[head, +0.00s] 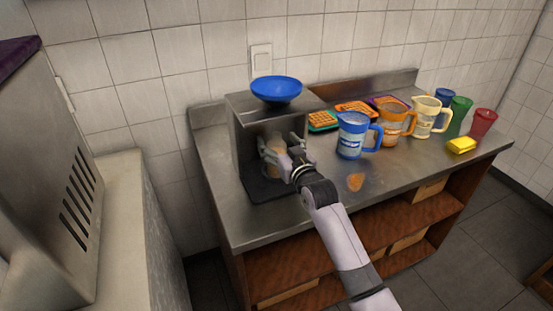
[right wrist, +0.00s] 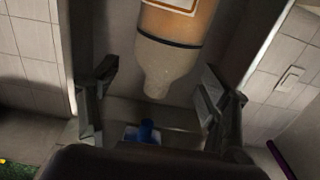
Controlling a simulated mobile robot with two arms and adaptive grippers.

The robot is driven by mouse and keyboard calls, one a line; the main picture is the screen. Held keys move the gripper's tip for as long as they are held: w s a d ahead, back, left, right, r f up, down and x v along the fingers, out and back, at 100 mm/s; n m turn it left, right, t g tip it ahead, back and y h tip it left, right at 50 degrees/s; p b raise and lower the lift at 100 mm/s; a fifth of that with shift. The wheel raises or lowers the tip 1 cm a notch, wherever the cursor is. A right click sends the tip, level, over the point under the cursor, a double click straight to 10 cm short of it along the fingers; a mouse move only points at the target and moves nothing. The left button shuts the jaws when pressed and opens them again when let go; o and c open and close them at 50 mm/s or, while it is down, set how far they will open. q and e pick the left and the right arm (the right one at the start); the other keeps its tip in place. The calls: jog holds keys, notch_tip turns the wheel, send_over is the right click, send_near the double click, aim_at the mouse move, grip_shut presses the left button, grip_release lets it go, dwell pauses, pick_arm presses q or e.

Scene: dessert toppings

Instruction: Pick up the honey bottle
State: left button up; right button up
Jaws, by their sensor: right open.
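The honey bottle (right wrist: 178,30) is amber with a pale, translucent nozzle cap. In the head view the bottle (head: 277,147) stands in the grey metal stand, partly hidden by my right gripper (head: 282,151). In the right wrist view my right gripper (right wrist: 157,80) is open, with one finger on each side of the nozzle end. Gaps show between the nozzle and both fingers in that view. Whether a finger touches the bottle's body cannot be told. My left gripper is not in view.
The metal stand (head: 243,137) has a blue bowl (head: 276,88) on top and closely surrounds the bottle. Blue (head: 351,137), orange (head: 391,126) and cream (head: 425,116) pitchers, coloured cups and a yellow sponge (head: 461,145) stand to the right. The counter's front left is clear.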

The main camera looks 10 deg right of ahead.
jog(key=shift+w+a, duration=0.15)
jog(key=shift+w, duration=0.65)
grip_shut()
dwell(0.4)
jog(key=shift+r, duration=0.1)
